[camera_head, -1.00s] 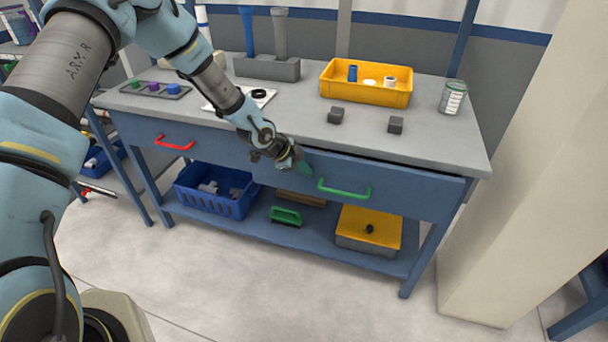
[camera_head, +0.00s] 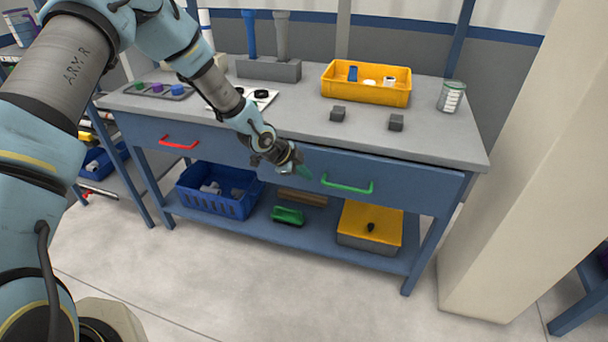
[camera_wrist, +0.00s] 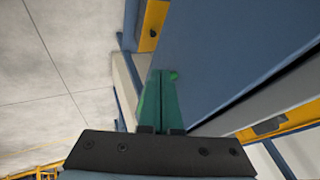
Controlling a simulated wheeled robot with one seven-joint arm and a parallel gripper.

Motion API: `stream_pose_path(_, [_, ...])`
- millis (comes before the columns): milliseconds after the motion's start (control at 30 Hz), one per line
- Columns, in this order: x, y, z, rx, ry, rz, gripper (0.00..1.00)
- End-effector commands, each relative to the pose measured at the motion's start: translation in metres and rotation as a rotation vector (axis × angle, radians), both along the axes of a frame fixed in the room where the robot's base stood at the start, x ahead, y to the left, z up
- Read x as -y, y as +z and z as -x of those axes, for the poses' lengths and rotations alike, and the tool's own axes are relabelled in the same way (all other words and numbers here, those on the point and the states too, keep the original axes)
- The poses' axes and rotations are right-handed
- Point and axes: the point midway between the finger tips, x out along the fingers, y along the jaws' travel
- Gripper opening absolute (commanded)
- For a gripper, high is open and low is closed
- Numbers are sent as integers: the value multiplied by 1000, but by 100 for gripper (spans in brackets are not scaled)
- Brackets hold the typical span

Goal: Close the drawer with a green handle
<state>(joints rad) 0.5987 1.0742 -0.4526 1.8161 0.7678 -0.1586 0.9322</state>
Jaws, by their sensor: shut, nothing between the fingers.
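The drawer with the green handle (camera_head: 347,187) is the right-hand blue drawer (camera_head: 420,190) under the grey tabletop. A dark gap shows along its top edge, and its front appears to stand slightly out from the bench. My gripper (camera_head: 304,172) is shut and empty, at the left part of this drawer front, just left of the handle. Contact with the front cannot be told. In the wrist view, my gripper's green fingers (camera_wrist: 161,98) are together, with the blue drawer face beside them on the right.
A second drawer with a red handle (camera_head: 178,143) lies to the left. A yellow bin (camera_head: 340,92), two dark blocks and a jar (camera_head: 451,97) stand on the tabletop. A blue crate (camera_head: 222,200) and a yellow-lidded box (camera_head: 370,222) are on the lower shelf. A beige pillar (camera_head: 520,180) stands right.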

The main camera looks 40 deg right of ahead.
Motion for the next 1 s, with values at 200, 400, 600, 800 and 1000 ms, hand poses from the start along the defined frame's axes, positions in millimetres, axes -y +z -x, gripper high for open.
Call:
stream_pose_path(200, [-13,17,-2,2,2,0,0])
stream_pose_path(400, [-30,39,-4,2,3,2,0])
stream_pose_path(600, [-49,65,-7,2,3,1,0])
stream_pose_path(800, [-59,78,-6,0,0,0,0])
stream_pose_path(1000, [-60,80,-6,2,-1,-1,0])
